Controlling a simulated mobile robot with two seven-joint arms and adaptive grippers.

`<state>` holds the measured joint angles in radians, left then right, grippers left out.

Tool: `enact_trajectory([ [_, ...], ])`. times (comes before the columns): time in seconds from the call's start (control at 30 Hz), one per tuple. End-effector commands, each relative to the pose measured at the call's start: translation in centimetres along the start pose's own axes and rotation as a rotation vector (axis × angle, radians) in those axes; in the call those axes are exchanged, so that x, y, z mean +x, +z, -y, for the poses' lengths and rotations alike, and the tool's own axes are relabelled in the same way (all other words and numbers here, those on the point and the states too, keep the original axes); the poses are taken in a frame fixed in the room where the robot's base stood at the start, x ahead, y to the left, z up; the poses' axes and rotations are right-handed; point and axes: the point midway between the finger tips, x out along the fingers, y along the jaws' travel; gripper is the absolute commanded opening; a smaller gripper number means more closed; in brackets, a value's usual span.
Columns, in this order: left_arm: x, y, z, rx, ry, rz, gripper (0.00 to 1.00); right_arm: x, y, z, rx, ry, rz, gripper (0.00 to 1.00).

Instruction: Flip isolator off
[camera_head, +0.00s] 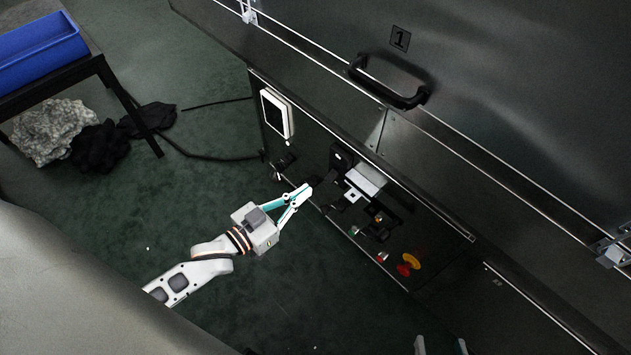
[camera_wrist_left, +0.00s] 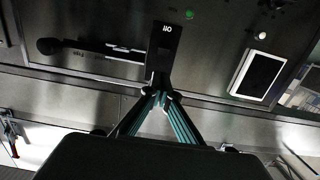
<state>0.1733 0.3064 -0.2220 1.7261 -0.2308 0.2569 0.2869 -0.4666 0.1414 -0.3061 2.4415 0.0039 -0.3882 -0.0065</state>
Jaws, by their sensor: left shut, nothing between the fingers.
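My right gripper (camera_head: 441,346) shows only two pale, separated fingertips at the bottom edge.
A white-framed screen (camera_head: 277,114) is on the panel. A red and yellow emergency stop (camera_head: 409,263) and small buttons sit lower right. A black door handle (camera_head: 390,82) sticks out above. A blue bin (camera_head: 38,50) stands on a table at left. The green floor is mostly clear.

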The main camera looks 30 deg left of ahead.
Motion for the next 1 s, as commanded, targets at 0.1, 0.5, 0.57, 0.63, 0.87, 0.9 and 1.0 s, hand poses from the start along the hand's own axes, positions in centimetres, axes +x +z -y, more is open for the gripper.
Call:
enact_trajectory([
  [0.1,-2.4,0.1,0.0,0.001,0.001,0.003,0.00,0.0,0.0,0.0,0.000,0.000,0.001,0.40],
  [0.5,-5.2,0.0,0.0,0.001,0.001,0.000,0.00,0.0,0.1,0.0,-0.001,0.000,0.001,0.40],
  [0.57,-5.2,0.0,0.0,0.001,0.001,0.000,0.00,0.0,0.1,0.0,-0.001,0.000,0.001,0.40],
  [0.63,-5.2,0.0,0.0,0.001,0.001,0.000,0.00,0.0,0.1,0.0,-0.001,0.000,0.001,0.40],
  [0.87,-5.2,0.1,0.0,0.001,0.001,0.000,0.00,0.0,0.1,0.0,-0.001,0.000,0.001,0.40],
  [0.9,-5.2,0.1,0.0,0.001,0.001,0.000,0.00,0.0,0.0,0.0,-0.001,0.000,0.001,0.40],
  [1.0,-5.2,0.0,-0.1,0.004,0.002,0.001,0.00,0.0,0.0,0.0,-0.001,0.000,0.001,0.40],
])
